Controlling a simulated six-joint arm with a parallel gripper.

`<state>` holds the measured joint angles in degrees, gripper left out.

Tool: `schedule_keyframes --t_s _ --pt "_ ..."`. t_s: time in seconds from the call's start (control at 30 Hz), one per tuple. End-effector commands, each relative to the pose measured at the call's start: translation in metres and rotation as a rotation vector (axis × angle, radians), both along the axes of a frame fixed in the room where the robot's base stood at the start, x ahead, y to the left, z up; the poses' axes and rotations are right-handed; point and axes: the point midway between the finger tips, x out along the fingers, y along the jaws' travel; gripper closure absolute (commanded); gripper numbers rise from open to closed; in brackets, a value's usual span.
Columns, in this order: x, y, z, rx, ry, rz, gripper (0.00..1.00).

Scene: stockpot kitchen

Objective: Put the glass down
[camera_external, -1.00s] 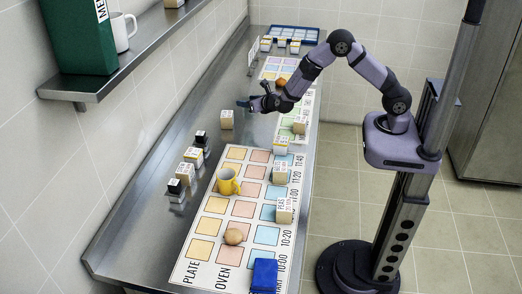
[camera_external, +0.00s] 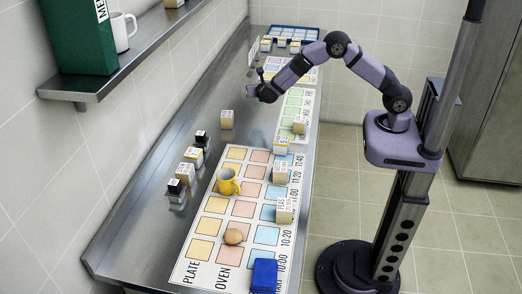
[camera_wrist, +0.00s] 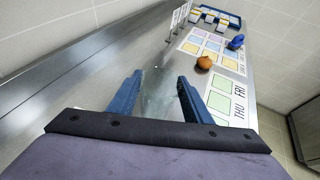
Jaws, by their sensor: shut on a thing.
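My gripper (camera_external: 254,90) is above the steel counter (camera_external: 165,135), in its far half. In the wrist view its two blue fingers (camera_wrist: 158,95) stand apart, one on each side of a faint, clear shape. This looks like the glass (camera_wrist: 157,104), held between the fingers. Its outline is hard to make out against the steel. I cannot tell whether its base touches the counter. In the external view the glass cannot be made out.
A weekday mat (camera_wrist: 222,103) lies to the right, with an onion-like ball (camera_wrist: 204,62) and a blue object (camera_wrist: 235,43) beyond. Upright signs (camera_wrist: 180,17) stand ahead. Bare steel lies left.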

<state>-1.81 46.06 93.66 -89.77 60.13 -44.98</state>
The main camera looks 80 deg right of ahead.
Motion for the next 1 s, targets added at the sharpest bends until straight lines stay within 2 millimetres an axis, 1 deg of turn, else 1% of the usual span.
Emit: schedule_keyframes --t_s 0.1,0.2,0.47,0.57,0.8,0.9,1.0 --pt "0.0 0.0 -0.016 -0.001 0.003 0.0 0.81" --pt "0.0 0.0 -0.026 -0.001 0.0 0.001 0.81" --pt "0.001 0.0 -0.033 -0.001 -0.002 0.001 0.81" --pt "0.001 0.0 -0.04 -0.001 0.0 0.001 0.81" --pt "0.001 0.0 -0.066 -0.001 0.0 0.001 0.82" --pt "0.001 0.0 -0.071 -0.002 -0.001 0.002 0.82" --pt "0.001 0.0 -0.073 -0.001 -0.004 0.002 0.82"
